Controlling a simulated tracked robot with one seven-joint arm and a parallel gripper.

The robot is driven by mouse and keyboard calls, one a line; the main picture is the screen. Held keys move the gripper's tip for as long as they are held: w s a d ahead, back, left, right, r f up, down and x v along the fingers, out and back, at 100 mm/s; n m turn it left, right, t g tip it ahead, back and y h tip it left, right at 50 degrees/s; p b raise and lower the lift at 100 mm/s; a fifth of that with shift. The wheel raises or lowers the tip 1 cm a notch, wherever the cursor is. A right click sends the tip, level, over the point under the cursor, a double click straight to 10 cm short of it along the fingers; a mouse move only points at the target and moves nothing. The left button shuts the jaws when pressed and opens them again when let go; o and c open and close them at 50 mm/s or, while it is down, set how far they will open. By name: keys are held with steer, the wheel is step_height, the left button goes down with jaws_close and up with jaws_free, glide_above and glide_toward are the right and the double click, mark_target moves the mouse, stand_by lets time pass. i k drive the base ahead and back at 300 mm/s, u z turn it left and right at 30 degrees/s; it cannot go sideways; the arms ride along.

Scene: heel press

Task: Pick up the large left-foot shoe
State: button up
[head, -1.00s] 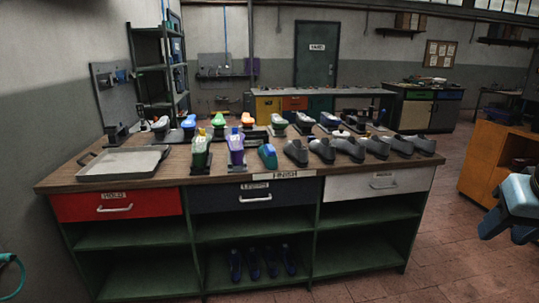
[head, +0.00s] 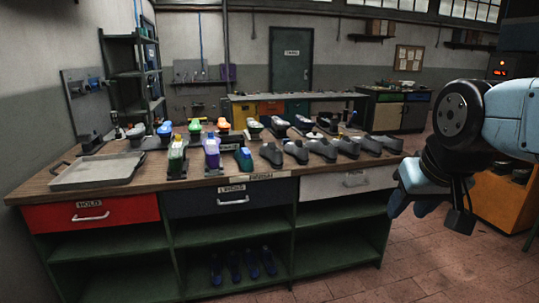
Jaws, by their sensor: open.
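Several grey shoes or shoe forms (head: 322,149) stand in a row on the right half of the bench top. Their size and left or right foot cannot be told at this distance. Several dark blue shoe shapes (head: 235,266) sit on the low shelf under the middle drawer. My gripper (head: 408,200) hangs at the bench's right end, in front of its edge, open and empty, apart from every shoe.
The wooden bench (head: 40,188) has a red drawer (head: 90,213), a dark blue drawer and a grey drawer (head: 350,182). A shallow metal tray (head: 97,170) lies on its left end. An orange cabinet (head: 500,205) stands behind my arm. Brick floor is clear at the right.

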mark_target(271, 150)
steer(key=u, duration=0.05)
steer(key=i, duration=1)
steer(key=z, duration=0.1)
